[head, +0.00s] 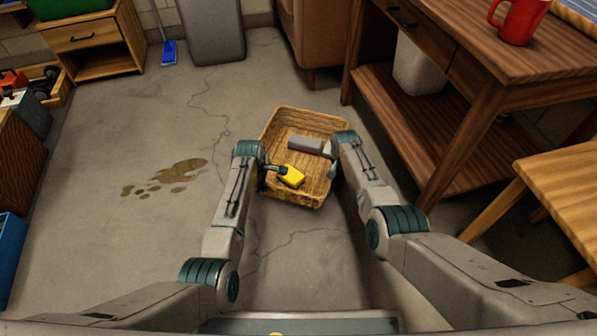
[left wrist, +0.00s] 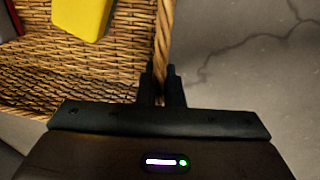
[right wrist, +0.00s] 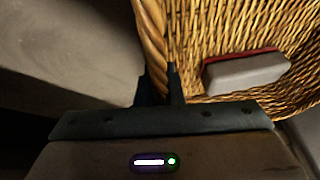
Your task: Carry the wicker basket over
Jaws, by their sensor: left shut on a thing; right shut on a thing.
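The wicker basket (head: 311,118) is a tan woven, rectangular basket in the middle of the head view, held between my two arms. A yellow object (head: 291,176) and a grey block (head: 305,144) lie inside it. My left gripper (head: 265,172) is shut on the basket's left rim; in the left wrist view its fingers (left wrist: 162,88) pinch the wicker edge. My right gripper (head: 331,158) is partly hidden by its arm in the head view. In the right wrist view its fingers (right wrist: 160,85) are shut on the opposite rim (right wrist: 150,35).
A wooden workbench (head: 470,45) with a lower shelf and a red mug (head: 519,20) stands at the right. A wooden stool (head: 560,185) is nearer. A grey bin (head: 212,30), blue dustpan (head: 169,52) and wooden cabinet (head: 88,38) are at the back. Stained floor (head: 165,180) at left is open.

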